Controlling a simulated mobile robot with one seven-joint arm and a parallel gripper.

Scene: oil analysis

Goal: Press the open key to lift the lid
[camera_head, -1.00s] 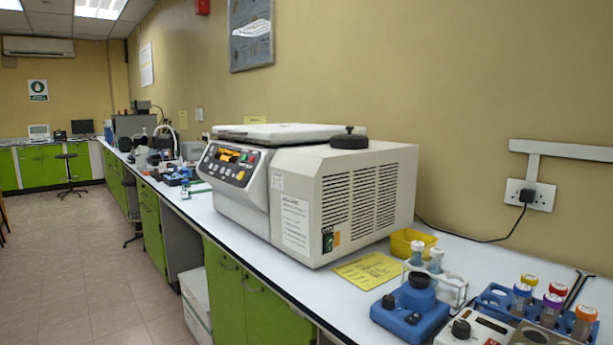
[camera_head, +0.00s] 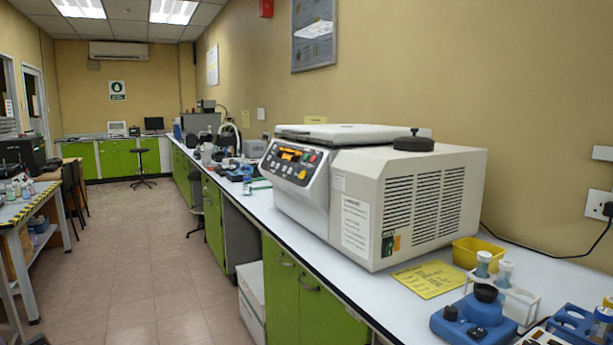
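A cream benchtop centrifuge (camera_head: 360,195) stands on the white bench along the right wall. Its pale lid (camera_head: 352,133) lies flat and closed on top. The dark control panel (camera_head: 290,160) is on the sloped front face, turned to the left, with an orange lit display (camera_head: 289,154) and several coloured keys. The key labels are too small to read, so I cannot tell which one is the open key. A black knob (camera_head: 414,142) sits on top at the right. My gripper is not in view.
Right of the centrifuge on the white bench (camera_head: 372,291) are a yellow sheet (camera_head: 432,279), a yellow tray (camera_head: 476,251), a blue device (camera_head: 472,325) and a white tube rack (camera_head: 512,297). Green cabinets (camera_head: 315,312) stand below. The tiled floor (camera_head: 150,260) at left is open.

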